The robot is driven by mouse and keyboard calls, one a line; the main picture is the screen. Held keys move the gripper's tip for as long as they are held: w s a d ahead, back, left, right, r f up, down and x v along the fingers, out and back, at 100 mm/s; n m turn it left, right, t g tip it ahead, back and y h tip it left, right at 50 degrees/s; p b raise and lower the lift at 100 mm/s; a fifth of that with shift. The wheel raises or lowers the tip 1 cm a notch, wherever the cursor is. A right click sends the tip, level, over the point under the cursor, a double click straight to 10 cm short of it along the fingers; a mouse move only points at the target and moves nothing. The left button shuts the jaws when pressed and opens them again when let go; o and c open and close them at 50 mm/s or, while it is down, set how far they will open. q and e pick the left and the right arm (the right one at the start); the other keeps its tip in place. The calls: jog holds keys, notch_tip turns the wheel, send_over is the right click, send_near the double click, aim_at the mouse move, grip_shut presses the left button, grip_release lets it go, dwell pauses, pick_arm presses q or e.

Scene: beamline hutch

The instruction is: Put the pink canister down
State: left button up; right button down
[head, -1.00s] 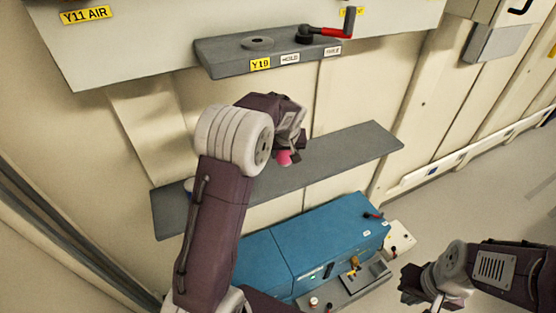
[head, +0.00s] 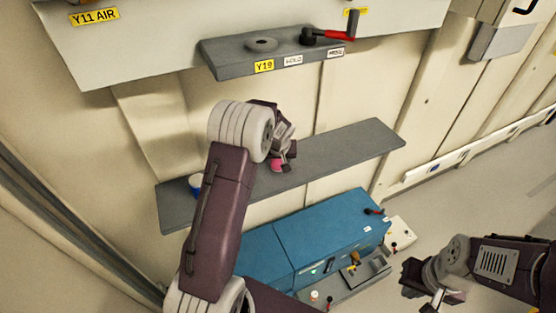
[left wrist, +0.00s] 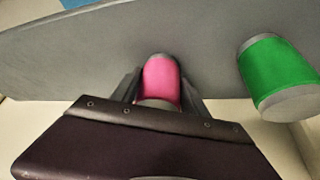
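The pink canister (head: 277,166) is between the fingers of my left gripper (head: 284,165), at the grey wall shelf (head: 345,149). In the left wrist view, the pink canister (left wrist: 161,80) has a finger close against each side, and the gripper (left wrist: 161,88) looks shut on it. The grey shelf surface (left wrist: 75,57) lies behind its far end. I cannot tell whether the canister touches the shelf. My right gripper (head: 432,300) is at the lower right, away from the shelf. Its finger opening is unclear.
A green canister (left wrist: 277,72) stands on the shelf right of the pink one in the wrist view. A blue-and-white object (head: 196,184) sits at the shelf's left end, partly behind my arm. The shelf's right part is clear. A blue machine (head: 330,230) is below; a grey ledge (head: 225,62) above.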

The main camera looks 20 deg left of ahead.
pick_arm(q)
jog(key=shift+o, duration=1.2)
jog(key=shift+r+p, duration=0.3)
jog(key=shift+p, duration=0.05)
jog(key=b+v, duration=0.2)
jog(key=v, duration=0.9)
jog(key=shift+s+r, duration=0.15)
jog(key=shift+r, duration=0.15)
jog(key=shift+d, duration=0.1)
jog(key=s+d+f+m+g+h, duration=0.1)
jog(key=s+d+f+m, duration=0.15)
jog(key=s, duration=0.55)
jog(key=s+d+f+m+g+h, duration=0.1)
jog(key=s+d+f, duration=0.25)
jog(key=s, duration=0.35)
jog(key=s+d+f+m+g+h, duration=0.1)
jog(key=s+d+f+m, duration=0.2)
jog(key=s, duration=0.5)
notch_tip(320, 180, down, 8)
jog(key=n+b, duration=0.1)
jog(key=b, duration=0.5)
jog(key=shift+w+a+r, duration=0.15)
jog(key=shift+w, duration=0.05)
